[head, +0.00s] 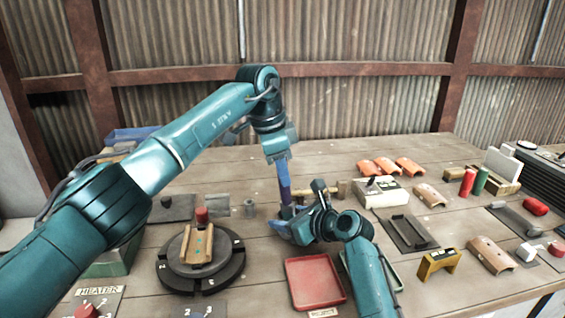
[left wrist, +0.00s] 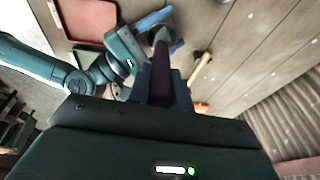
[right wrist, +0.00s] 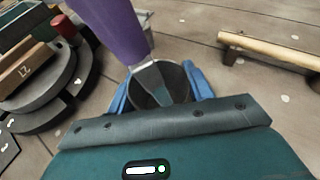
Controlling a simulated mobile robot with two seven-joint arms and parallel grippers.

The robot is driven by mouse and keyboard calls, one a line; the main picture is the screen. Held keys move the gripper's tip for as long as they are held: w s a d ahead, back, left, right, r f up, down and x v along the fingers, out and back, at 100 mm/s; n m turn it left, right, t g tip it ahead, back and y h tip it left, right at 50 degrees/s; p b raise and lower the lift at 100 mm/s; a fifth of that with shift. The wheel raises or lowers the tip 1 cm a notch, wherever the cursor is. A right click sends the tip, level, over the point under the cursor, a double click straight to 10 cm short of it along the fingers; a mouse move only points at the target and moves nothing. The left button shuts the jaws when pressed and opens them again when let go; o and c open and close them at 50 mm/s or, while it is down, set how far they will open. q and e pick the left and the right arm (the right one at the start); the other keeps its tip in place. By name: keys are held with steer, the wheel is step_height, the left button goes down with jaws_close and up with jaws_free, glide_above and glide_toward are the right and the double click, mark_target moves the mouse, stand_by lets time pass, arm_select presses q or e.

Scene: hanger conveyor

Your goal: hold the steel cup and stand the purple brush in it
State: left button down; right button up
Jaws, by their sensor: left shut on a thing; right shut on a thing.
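The purple brush (head: 285,185) hangs nearly upright below my left gripper (head: 281,158), which is shut on its upper part. It also shows between the fingers in the left wrist view (left wrist: 160,78). The steel cup (right wrist: 179,84) is between the blue fingers of my right gripper (right wrist: 160,92), which is shut on it. In the right wrist view the brush (right wrist: 112,28) tilts slightly, and its grey lower end overlaps the cup's mouth. How deep that end sits is unclear. In the head view my right gripper (head: 288,230) is low over the table and hides most of the cup.
A wooden rail on short feet (right wrist: 270,48) lies beside the cup. A dark turntable with a wooden piece (head: 200,270) stands to the left, and a red tray (head: 314,284) lies in front. Several orange curved pieces (head: 388,167) lie farther right.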

arm_select(q)
steer(key=shift+f, duration=0.15)
steer(key=c, duration=1.2)
jaws_free()
steer(key=shift+o, duration=0.2)
steer(key=v, duration=1.2)
